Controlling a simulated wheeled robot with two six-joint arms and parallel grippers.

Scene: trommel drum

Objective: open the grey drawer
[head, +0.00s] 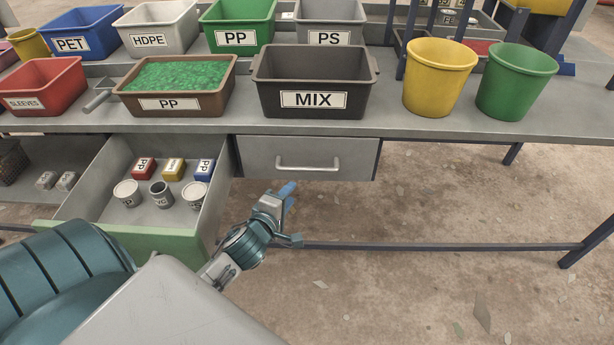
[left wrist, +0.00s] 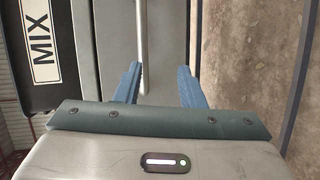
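The grey drawer (head: 306,160) is closed under the bench top, below the MIX bin, with a pale horizontal bar handle (head: 308,164) on its front. My left gripper (head: 289,190) is just below and in front of this handle. In the left wrist view the fingers (left wrist: 160,88) are spread apart, and the handle (left wrist: 143,50) runs up from near the left finger, inside the gap. I cannot tell whether the finger touches it. My right gripper is not in view.
A green-fronted drawer (head: 121,239) stands open at the left, holding small blocks and cans. The MIX bin (head: 312,84) sits on the bench (head: 390,122) above the grey drawer. A bench rail (head: 430,246) crosses low behind my gripper. The floor at the right is mostly clear.

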